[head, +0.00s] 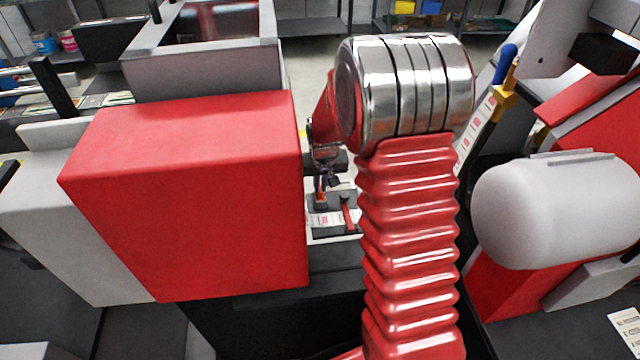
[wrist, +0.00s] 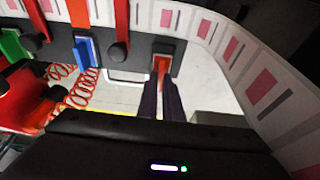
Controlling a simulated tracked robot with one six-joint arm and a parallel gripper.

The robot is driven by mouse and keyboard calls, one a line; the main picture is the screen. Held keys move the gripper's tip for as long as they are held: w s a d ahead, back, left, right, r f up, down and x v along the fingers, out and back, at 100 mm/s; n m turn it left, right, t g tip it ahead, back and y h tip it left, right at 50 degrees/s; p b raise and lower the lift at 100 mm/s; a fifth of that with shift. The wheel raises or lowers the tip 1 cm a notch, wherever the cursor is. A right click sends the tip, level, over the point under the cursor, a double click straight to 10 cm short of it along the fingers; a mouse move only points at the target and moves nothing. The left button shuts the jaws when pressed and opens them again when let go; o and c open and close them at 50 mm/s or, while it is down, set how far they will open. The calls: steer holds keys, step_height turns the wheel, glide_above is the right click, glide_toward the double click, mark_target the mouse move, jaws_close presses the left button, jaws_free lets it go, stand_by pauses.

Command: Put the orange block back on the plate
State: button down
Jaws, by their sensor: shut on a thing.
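In the wrist view the orange block (wrist: 161,64) is small and sits between the dark fingertips of my gripper (wrist: 162,80). My gripper is shut on it. The block is over or against the right end of the dark grey plate (wrist: 140,52); I cannot tell whether it is seated. A blue block (wrist: 87,52) and a green block (wrist: 14,44) are on the plate to the left. In the head view the plate (head: 322,232) shows small behind my arm, with my gripper (head: 321,190) above it, partly hidden.
Red strips with black knobs (wrist: 121,54) cross the plate. A printed label web (wrist: 255,70) curves past on the right. A red coiled cord (wrist: 82,92) hangs at left. A big red housing (head: 190,195) and a grey rounded cylinder (head: 555,210) flank my arm.

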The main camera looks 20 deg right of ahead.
steer(key=shift+f, duration=1.15)
stand_by(0.4)
steer(key=c, duration=1.8)
jaws_free()
steer(key=shift+c, duration=0.2)
steer(key=v, duration=1.3)
steer(key=shift+s+r, duration=0.15)
steer(key=shift+r, duration=0.15)
steer(key=shift+s, duration=0.15)
